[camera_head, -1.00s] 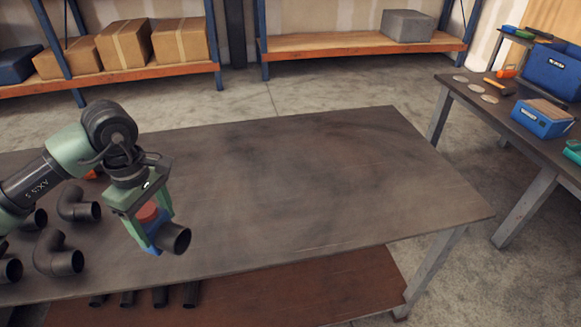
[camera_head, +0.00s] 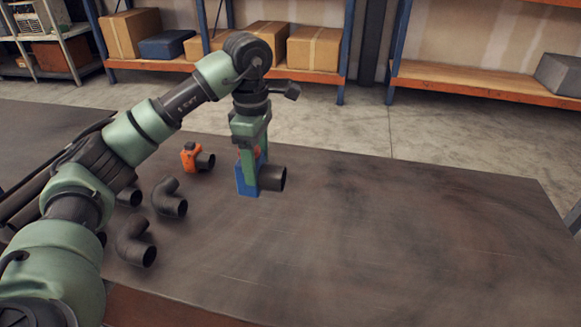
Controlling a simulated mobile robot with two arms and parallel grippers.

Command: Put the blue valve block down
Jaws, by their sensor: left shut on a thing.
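My left gripper (camera_head: 250,160) comes in from the left and points down over the workbench (camera_head: 400,240). It is shut on the blue valve block (camera_head: 246,180), which has a dark pipe stub (camera_head: 272,178) facing right. A bit of orange-red shows between the green fingers on top of the block. I cannot tell whether the block's underside touches the bench top or hangs just above it. My right gripper is not in view.
An orange valve block (camera_head: 189,156) with a dark stub stands left of the held block. Dark pipe elbows (camera_head: 168,197) lie nearer, with another elbow (camera_head: 136,242) close to the front edge. The bench's right half is clear. Shelves with cardboard boxes (camera_head: 314,47) stand behind.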

